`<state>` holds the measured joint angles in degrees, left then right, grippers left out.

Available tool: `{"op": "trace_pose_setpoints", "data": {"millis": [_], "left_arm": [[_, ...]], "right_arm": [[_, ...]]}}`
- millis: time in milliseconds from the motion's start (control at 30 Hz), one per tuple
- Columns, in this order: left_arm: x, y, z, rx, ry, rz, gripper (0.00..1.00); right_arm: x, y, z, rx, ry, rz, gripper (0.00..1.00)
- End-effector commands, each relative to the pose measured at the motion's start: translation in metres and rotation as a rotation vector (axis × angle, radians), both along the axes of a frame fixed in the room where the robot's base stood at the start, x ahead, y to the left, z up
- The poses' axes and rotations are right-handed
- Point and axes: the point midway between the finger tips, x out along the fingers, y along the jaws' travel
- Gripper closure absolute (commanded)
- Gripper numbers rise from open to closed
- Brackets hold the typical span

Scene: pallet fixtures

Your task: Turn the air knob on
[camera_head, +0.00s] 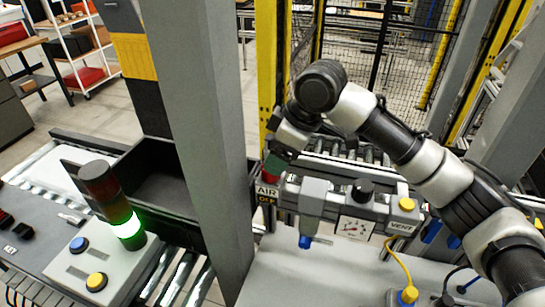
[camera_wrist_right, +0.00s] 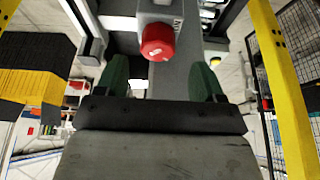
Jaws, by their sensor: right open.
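The red air knob (camera_wrist_right: 158,42) has a white mark on its face and sits on the end of a grey fitting. In the head view, part of the red knob (camera_head: 270,174) shows just above a label (camera_head: 266,193) reading AIR and OFF. My right gripper (camera_wrist_right: 159,72) is open, with one green finger to each side of the knob's line in the wrist view. Gaps show between the fingers and the knob, and nothing is held. In the head view my right gripper (camera_head: 277,162) is right at the knob and partly hides it. My left gripper is not in view.
The grey air unit carries a black knob (camera_head: 363,190), a gauge (camera_head: 354,228), a blue fitting (camera_head: 306,241) and a yellow button (camera_head: 406,204) by a VENT label. A grey post (camera_head: 215,130) stands close left. A lit green stack light (camera_head: 127,228) is further left.

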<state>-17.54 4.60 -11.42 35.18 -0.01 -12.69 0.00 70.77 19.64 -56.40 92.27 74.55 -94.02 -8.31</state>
Motion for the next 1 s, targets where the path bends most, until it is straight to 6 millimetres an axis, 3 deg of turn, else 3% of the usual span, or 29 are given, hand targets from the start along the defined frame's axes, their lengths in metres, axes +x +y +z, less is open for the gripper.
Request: {"op": "trace_pose_setpoints", "data": {"millis": [300,633,967,1000], "left_arm": [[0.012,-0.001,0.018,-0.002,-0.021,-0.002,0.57],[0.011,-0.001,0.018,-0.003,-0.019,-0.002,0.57],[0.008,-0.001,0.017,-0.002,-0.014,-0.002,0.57],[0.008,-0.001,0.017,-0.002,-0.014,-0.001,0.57]], "right_arm": [[0.005,0.015,-0.036,-0.001,0.000,0.000,0.31],[0.005,0.016,-0.041,0.000,-0.001,0.001,0.31],[0.006,0.016,-0.040,-0.001,-0.002,-0.001,0.80],[0.006,0.016,-0.040,-0.001,-0.002,-0.001,0.81]]}}
